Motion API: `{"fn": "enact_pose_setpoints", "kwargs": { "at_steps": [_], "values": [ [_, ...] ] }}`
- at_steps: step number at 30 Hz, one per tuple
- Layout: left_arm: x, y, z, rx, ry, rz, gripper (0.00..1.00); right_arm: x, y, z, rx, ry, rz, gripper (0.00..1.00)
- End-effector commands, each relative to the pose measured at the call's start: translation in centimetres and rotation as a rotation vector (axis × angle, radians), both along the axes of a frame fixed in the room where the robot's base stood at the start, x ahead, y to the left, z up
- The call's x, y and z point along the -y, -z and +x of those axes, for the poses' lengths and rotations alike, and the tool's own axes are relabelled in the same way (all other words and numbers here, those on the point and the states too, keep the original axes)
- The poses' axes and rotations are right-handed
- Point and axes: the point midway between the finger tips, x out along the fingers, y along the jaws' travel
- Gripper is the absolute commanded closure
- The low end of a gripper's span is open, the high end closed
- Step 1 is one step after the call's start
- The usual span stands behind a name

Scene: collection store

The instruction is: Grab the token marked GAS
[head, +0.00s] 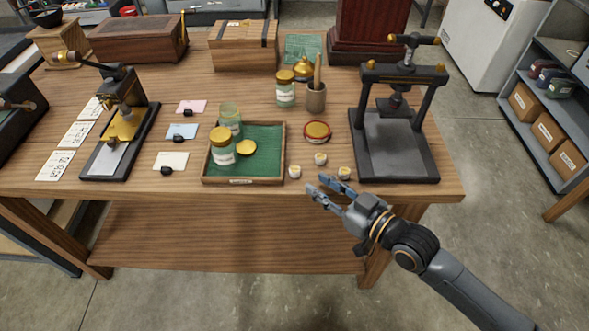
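Three small round pale tokens lie near the front edge of the wooden table: a left token (294,171), a middle token (320,158) a little farther back, and a right token (344,173). Their markings are too small to read, so I cannot tell which is GAS. My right gripper (318,185) reaches in from the lower right, at the table's front edge, just in front of the tokens. Its fingers are apart with nothing between them. My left gripper is not in view.
A green-lined tray (264,166) with jars stands left of the tokens. A black press (396,150) stands to their right. A red-rimmed round tin (317,131) is behind them. A brass-and-black press (122,125) and several cards are at the left.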

Motion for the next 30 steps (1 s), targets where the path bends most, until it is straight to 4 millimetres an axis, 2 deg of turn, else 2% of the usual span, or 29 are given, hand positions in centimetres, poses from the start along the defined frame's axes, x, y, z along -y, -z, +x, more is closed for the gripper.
{"fn": "enact_pose_setpoints", "kwargs": {
  "at_steps": [7, 15, 24, 26, 28, 30],
  "values": [
    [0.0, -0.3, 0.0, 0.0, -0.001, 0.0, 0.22, -1.4, 0.2, 1.3, 0.0, -0.001, 0.0, 0.7],
    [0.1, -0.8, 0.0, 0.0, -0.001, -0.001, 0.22, -4.2, 0.9, 3.9, -0.001, 0.0, 0.001, 0.7],
    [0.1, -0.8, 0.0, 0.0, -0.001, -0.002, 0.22, -4.6, 1.1, 4.3, -0.001, -0.001, -0.002, 0.7],
    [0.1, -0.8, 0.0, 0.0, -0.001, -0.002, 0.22, -4.6, 1.1, 4.3, -0.001, -0.001, -0.002, 0.81],
    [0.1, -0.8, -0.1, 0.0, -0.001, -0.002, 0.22, -4.5, 1.1, 4.3, -0.001, -0.001, -0.002, 0.95],
    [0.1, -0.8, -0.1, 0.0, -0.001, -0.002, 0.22, -4.5, 1.1, 4.2, -0.001, -0.001, -0.002, 0.95]
  ]
}}
